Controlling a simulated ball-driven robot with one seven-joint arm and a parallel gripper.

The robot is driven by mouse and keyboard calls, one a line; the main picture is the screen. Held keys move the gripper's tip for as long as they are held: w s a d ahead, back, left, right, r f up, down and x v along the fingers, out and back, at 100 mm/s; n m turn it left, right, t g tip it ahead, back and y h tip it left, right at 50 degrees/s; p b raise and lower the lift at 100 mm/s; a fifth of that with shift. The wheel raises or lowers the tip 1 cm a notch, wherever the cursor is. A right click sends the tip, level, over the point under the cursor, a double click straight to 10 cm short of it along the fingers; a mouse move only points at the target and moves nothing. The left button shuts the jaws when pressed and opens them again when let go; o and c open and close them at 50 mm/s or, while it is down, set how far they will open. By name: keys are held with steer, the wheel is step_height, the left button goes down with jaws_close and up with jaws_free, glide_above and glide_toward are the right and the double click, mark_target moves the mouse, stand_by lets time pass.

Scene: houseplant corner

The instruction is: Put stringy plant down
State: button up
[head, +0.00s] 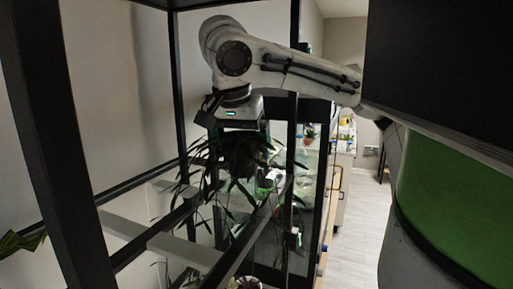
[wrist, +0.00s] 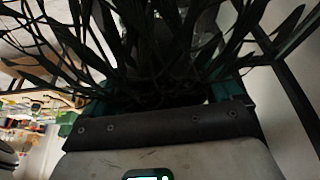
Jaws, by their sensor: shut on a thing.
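The stringy plant (head: 238,157) is dark, with long thin leaves hanging down on all sides. It hangs under my gripper (head: 236,130), inside a black-framed rack. In the wrist view the stringy plant (wrist: 160,50) fills the upper part of the picture, right at the jaws. My gripper (wrist: 165,100) is shut on it. The fingertips and the exact place of the grip are hidden by leaves. Whether the leaves touch the rack bars below, I cannot tell.
A black post (head: 60,150) of the rack stands at the left, and pale crossbars (head: 185,250) run below the plant. Other plants (head: 245,283) stand lower down. A leaf (head: 22,241) pokes in at the left edge. Open floor (head: 350,240) lies to the right.

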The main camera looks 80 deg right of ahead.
steer(key=w, duration=0.3)
steer(key=shift+w+d, duration=0.4)
steer(key=shift+f+b, duration=0.45)
steer(key=shift+f, duration=0.15)
steer(key=shift+s+f+b, duration=0.1)
steer(key=shift+f+b, duration=0.5)
steer(key=shift+f, duration=0.25)
steer(key=shift+f, duration=0.3)
steer(key=o, duration=0.8)
steer(key=shift+o, duration=0.2)
steer(key=shift+r, duration=0.1)
steer(key=shift+p+v, duration=2)
steer(key=shift+v, duration=0.65)
